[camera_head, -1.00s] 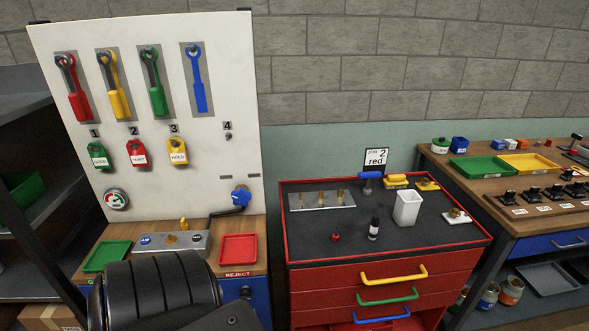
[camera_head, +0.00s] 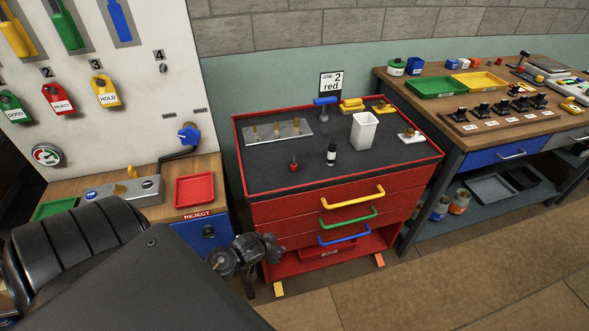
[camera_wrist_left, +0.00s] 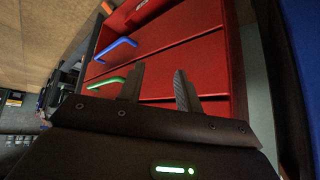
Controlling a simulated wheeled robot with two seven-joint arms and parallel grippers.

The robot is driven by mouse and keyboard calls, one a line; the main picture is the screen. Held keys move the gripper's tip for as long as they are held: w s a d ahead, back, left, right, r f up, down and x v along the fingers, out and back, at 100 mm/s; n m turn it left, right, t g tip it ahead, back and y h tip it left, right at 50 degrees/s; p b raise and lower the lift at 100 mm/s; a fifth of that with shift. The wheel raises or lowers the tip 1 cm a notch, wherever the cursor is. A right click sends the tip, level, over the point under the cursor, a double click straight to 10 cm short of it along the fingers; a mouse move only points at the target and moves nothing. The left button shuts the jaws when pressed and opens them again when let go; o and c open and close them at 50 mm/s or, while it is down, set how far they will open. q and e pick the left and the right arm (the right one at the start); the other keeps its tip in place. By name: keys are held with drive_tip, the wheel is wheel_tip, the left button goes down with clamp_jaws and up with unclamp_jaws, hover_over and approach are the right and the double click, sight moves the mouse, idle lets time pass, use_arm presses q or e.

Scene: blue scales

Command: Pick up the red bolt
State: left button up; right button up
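The small red bolt (camera_head: 293,162) stands on the dark top of the red tool cart (camera_head: 330,205), left of a small black bottle with a white band (camera_head: 331,153). My left gripper (camera_head: 277,247) is low at the cart's front left, below and in front of the bolt, and not touching it. In the left wrist view its two fingers (camera_wrist_left: 157,85) are apart with nothing between them, and they point toward the red drawer fronts. The bolt is not visible in that view. My right gripper is not in view.
The cart top also holds a metal plate with brass pegs (camera_head: 278,132), a white cup (camera_head: 364,131) and a blue-handled tool (camera_head: 325,103). Yellow, green and blue drawer handles (camera_head: 352,197) stick out in front. A workbench (camera_head: 465,85) stands right; a red tray (camera_head: 194,190) lies left.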

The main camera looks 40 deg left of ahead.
use_arm(q)
drive_tip(key=w+a+r+t+y, duration=0.1)
drive_tip(key=w+r+t, duration=0.1)
drive_tip(key=r, duration=0.7)
drive_tip(key=w+a+r+t, duration=0.1)
drive_tip(key=w+r, duration=0.1)
drive_tip(key=r, duration=0.7)
drive_tip(key=n+t, duration=0.1)
drive_tip(key=t, duration=0.2)
approach(294, 162)
drive_tip(key=w, duration=0.2)
drive_tip(key=w+a, duration=0.1)
drive_tip(key=w, duration=0.4)
drive_tip(key=shift+w+a+f+b, duration=0.2)
drive_tip(key=shift+a+f+b, duration=0.05)
drive_tip(key=shift+f+b, duration=0.15)
clamp_jaws()
